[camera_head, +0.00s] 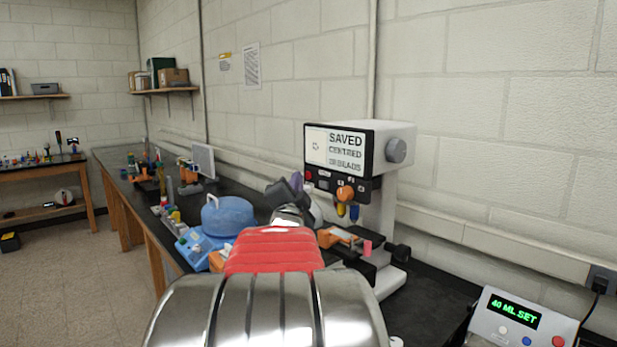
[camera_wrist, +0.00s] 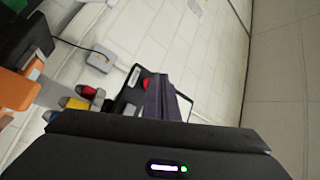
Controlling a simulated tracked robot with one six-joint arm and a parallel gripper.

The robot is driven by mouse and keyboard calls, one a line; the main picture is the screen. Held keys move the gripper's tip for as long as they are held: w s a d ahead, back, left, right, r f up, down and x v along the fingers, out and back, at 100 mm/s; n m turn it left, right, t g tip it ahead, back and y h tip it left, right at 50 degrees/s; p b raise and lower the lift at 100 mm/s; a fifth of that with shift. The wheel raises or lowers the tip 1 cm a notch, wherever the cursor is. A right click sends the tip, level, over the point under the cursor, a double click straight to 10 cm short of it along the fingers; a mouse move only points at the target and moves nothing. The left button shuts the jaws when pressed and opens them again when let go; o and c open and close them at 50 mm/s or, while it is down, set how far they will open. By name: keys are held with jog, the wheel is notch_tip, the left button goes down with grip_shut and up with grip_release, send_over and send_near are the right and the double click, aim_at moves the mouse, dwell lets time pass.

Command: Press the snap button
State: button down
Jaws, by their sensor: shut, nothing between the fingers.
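The microscope (camera_head: 385,150) has a white body and a dark front panel; its screen (camera_head: 345,147) reads "SAVED CENTRED" with a third line that is hard to read. Below the screen are a red button (camera_head: 309,174), small labelled controls and an orange knob (camera_head: 346,193). The labels are too small to read, so I cannot tell which control is named snap. The red button also shows in the wrist view (camera_wrist: 147,84), close beside my fingertips. My gripper (camera_head: 297,184) is shut and empty just below and left of that button. Its dark purple fingers (camera_wrist: 166,98) partly cover the panel; contact cannot be told.
Coloured objectives (camera_head: 347,211) hang above the stage, which holds an orange part (camera_head: 340,237) and a pink piece (camera_head: 367,247). A blue-lidded device (camera_head: 228,215) stands to the left. A control box (camera_head: 521,321) reading "40 ML SET" is at lower right. The wall is close behind.

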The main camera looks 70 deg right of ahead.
jog(key=shift+a, duration=0.1)
jog(key=shift+w+a, duration=0.4)
jog(key=shift+a, duration=0.3)
jog(key=shift+w+a, duration=0.35)
jog(key=shift+a, duration=0.4)
jog(key=shift+w+a, duration=0.4)
jog(key=shift+a, duration=0.3)
